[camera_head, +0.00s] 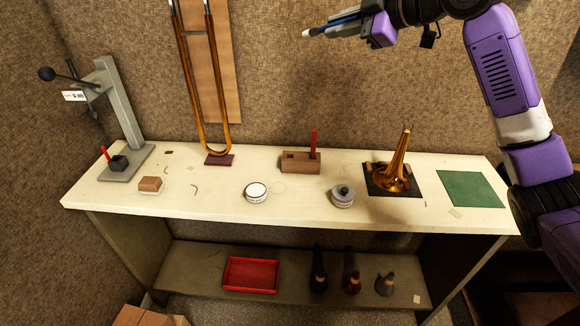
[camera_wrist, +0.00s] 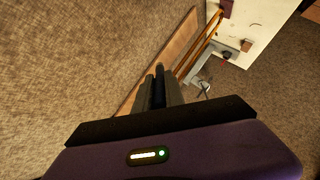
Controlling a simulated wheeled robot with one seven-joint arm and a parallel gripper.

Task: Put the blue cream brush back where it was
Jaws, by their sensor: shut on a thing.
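My gripper (camera_head: 362,20) is high up at the top of the head view, well above the bench and in front of the wall. It is shut on the blue brush (camera_head: 343,21), which lies nearly level with its pale tip pointing left. In the wrist view the fingers (camera_wrist: 160,92) close on a dark shaft, and the rest of the brush is hidden. A wooden block (camera_head: 294,165) stands at the middle back of the bench. A red-handled brush (camera_head: 314,142) stands upright in its right part. I cannot make out any openings in the block's left part.
The bench (camera_head: 225,171) holds a white jar (camera_head: 256,194), a grey lidded pot (camera_head: 343,197), a brass horn bell (camera_head: 392,180) and a green mat (camera_head: 470,189). A press (camera_head: 122,110) stands left, near a hanging brass slide (camera_head: 187,90). A red tray (camera_head: 250,275) sits below.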

